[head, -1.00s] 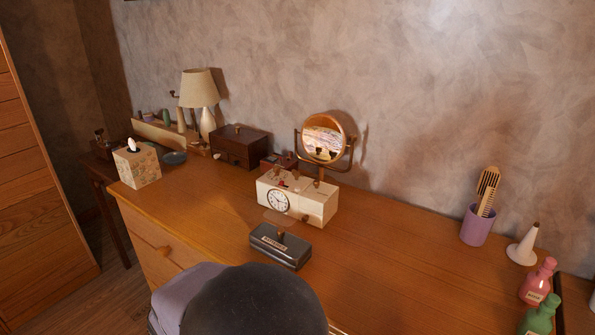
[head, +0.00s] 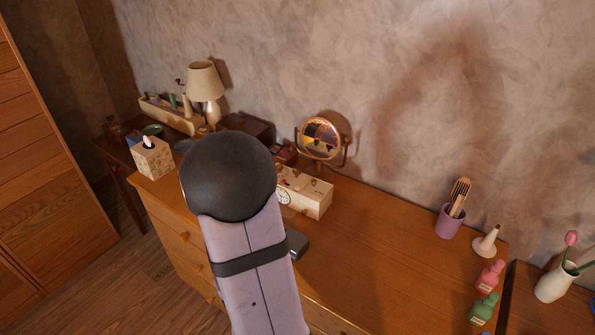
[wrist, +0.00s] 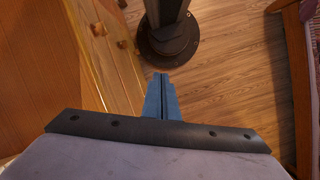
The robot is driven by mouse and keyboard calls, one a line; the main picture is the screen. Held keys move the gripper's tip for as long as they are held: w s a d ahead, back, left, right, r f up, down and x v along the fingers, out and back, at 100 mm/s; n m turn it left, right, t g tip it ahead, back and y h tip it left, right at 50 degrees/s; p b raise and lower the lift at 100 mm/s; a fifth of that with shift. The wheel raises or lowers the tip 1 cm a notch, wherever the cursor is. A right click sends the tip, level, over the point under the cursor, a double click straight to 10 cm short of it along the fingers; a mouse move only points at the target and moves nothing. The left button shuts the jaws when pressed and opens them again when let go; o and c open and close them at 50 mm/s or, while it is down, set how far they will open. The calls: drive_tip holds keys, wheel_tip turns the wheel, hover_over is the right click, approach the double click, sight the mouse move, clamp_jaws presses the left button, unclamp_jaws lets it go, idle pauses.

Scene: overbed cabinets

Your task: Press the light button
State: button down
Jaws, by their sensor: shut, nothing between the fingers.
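A cream box with a clock face (head: 310,200) stands on the wooden dresser in the head view. Small knobs and a red spot show on its top, but I cannot tell which part is the light button. My arm covers the box's left end and part of the clock face. My gripper (wrist: 161,82) shows in the wrist view as two blue fingers, closed together and empty. It points down over the wooden floor, beside the dresser front and away from the clock box. In the head view my arm hides the gripper.
A mirror (head: 320,139) stands behind the box. A lamp (head: 205,84), a tissue box (head: 152,158) and a dark wooden box (head: 247,127) are at the left. A purple cup (head: 449,221) and bottles (head: 489,277) stand right. The dresser top (head: 375,245) between is clear.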

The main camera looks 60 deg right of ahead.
drive_tip(key=d+r+n+h+p, duration=0.1)
drive_tip(key=d+r+h+p, duration=0.1)
drive_tip(key=d+r+p, duration=0.8)
wheel_tip(320, 180, up, 8)
drive_tip(key=f+n+t+h+p, duration=0.1)
drive_tip(key=n+t+h, duration=0.3)
drive_tip(key=n+h, duration=0.65)
hover_over(297, 187)
drive_tip(key=n+y, duration=0.2)
drive_tip(key=n, duration=0.1)
drive_tip(key=shift+a+r+n, duration=0.2)
drive_tip(key=shift+a+n, duration=0.25)
drive_tip(key=shift+a, duration=0.05)
drive_tip(key=shift+f, duration=0.15)
wheel_tip(297, 187, down, 7)
drive_tip(key=b, duration=0.5)
drive_tip(key=shift+f, duration=0.2)
drive_tip(key=shift+f+b, duration=0.6)
drive_tip(key=shift+b, duration=0.3)
